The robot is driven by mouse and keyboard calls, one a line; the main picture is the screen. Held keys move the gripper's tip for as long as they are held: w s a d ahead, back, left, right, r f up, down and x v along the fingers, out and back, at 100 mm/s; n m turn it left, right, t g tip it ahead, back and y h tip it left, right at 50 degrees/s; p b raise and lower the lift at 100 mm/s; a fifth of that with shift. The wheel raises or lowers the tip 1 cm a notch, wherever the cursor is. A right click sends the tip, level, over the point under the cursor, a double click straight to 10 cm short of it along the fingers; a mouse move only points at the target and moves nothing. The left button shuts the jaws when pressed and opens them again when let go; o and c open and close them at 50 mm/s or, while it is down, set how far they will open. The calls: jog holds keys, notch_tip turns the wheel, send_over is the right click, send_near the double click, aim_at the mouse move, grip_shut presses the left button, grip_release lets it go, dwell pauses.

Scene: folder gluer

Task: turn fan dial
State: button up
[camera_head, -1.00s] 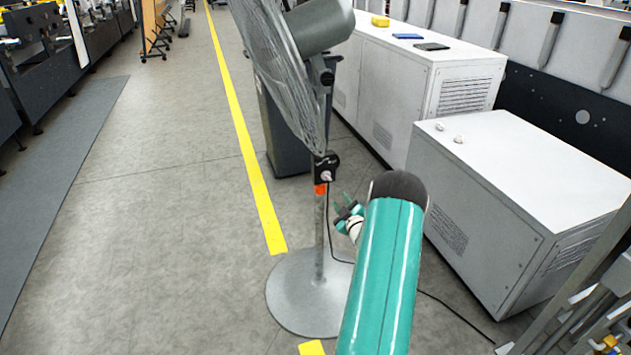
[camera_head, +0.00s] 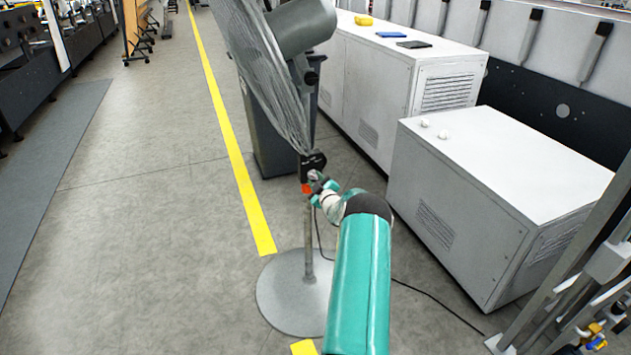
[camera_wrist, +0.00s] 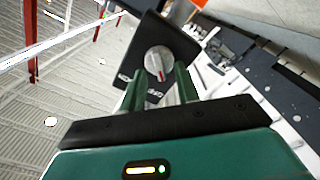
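The fan dial is a round light-grey knob with a small red mark (camera_wrist: 158,62), on a black control box that also shows in the head view (camera_head: 312,163). The box sits on the pole of a grey pedestal fan (camera_head: 262,75), above an orange-red collar. My gripper (camera_wrist: 160,72) is open, its two green fingertips at either side of the knob's near edge. I cannot tell whether they touch it. In the head view my gripper (camera_head: 321,186) is right beside the box and partly covers the knob.
The fan's round base (camera_head: 290,292) stands on the floor, with a black cable (camera_head: 425,299) running right. White cabinets (camera_head: 490,190) stand to the right. A grey bin-like post (camera_head: 275,130) is behind the fan. Open floor lies left, beyond the yellow line (camera_head: 232,150).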

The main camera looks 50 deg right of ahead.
jog(key=shift+w+d, duration=0.1)
jog(key=shift+w, duration=0.1)
grip_shut()
